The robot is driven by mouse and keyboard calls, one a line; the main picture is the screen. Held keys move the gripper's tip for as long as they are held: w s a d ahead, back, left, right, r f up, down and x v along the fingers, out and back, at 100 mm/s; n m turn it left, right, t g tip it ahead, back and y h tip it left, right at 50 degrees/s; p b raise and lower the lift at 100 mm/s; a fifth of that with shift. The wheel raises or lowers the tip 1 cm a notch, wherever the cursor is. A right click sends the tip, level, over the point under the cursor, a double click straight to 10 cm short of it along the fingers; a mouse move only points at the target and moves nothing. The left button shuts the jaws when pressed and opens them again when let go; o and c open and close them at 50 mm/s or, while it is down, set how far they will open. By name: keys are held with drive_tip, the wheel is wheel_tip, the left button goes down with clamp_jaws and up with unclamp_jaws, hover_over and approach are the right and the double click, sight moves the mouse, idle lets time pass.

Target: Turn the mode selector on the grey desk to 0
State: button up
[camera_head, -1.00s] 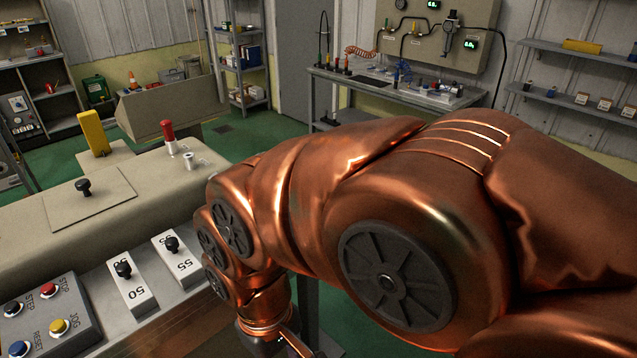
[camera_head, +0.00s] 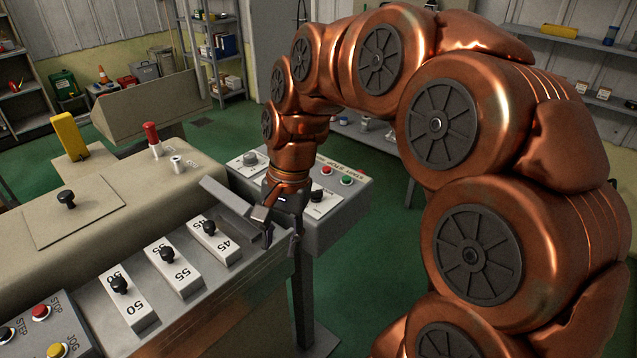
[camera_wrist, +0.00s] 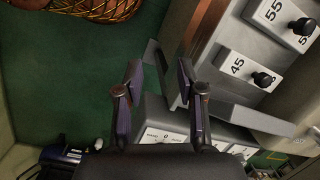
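The grey desk (camera_head: 345,207) stands right of the long machine in the head view, partly behind my gripper. Its sloped top bears a grey knob (camera_head: 250,158) at the back left and a dark knob on a white plate (camera_head: 318,196) near the front. I cannot tell which is the mode selector, nor read its setting. My gripper (camera_head: 281,241) points down in front of the desk's left part, apart from both knobs. In the wrist view my gripper (camera_wrist: 159,72) is open and empty, with part of the desk (camera_wrist: 155,108) behind its fingers.
Red (camera_head: 327,170) and green (camera_head: 346,180) buttons sit on the desk. Left of my gripper are numbered slides with black knobs, the nearest marked 45 (camera_head: 215,243). A raised grey flap (camera_head: 228,197) stands close by. Green floor (camera_head: 385,235) is clear to the right.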

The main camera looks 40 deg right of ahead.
drive_tip(key=w+d+r+m+t+y+p, duration=0.1)
drive_tip(key=w+d+r+m, duration=0.1)
drive_tip(key=w+d+m, duration=0.55)
drive_tip(key=m+t+p, duration=0.1)
drive_tip(key=m+t, duration=0.1)
drive_tip(key=m, duration=0.5)
approach(316, 191)
drive_tip(key=f, duration=0.2)
drive_tip(key=shift+n+y, duration=0.3)
drive_tip(key=shift+n, duration=0.05)
drive_tip(key=p+x, duration=0.2)
drive_tip(key=x, duration=0.3)
drive_tip(key=shift+w+a, duration=0.15)
drive_tip(key=shift+w, duration=0.1)
drive_tip(key=shift+p+x, duration=0.35)
drive_tip(key=shift+x, duration=0.5)
clamp_jaws()
